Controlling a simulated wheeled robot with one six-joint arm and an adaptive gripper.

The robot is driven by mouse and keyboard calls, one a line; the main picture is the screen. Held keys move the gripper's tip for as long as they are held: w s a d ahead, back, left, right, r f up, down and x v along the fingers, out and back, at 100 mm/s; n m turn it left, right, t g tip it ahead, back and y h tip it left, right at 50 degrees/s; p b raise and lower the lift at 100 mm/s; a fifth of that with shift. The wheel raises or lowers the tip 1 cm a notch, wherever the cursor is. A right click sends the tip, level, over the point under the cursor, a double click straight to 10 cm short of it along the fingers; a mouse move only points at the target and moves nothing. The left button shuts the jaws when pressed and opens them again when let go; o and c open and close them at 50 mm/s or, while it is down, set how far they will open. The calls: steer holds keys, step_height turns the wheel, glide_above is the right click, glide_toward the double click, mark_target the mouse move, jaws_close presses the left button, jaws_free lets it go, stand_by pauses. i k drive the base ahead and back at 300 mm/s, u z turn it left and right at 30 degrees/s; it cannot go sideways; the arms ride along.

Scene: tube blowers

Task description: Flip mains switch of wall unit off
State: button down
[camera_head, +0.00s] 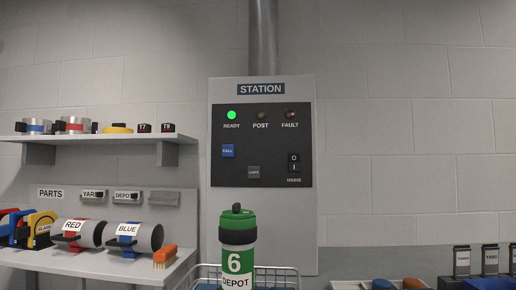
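The wall unit (265,87), a grey panel headed STATION, is on the wall at the centre of the head view. The mains switch (294,162) is a small black rocker at the right of its black face, marked O above and I below, with a small label underneath. Which side is pressed in is too small to tell. The READY lamp (232,115) glows green. The POST lamp (261,115) looks dark, and the FAULT lamp (291,114) shows only a small reddish spot. My gripper is not in view.
A blue CALL button (228,151) and a grey button (254,172) share the panel. A green-capped tube (238,240) marked 6 DEPOT stands in front, by a wire basket (286,275). Shelves with parts (100,138) are left; blue bins (490,283) are lower right.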

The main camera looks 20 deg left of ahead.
mark_target(295, 158)
steer(key=u, duration=1.6)
steer(key=k, duration=0.75)
steer(key=z, duration=1.3)
steer(key=i, duration=0.5)
steer(key=z, duration=0.05)
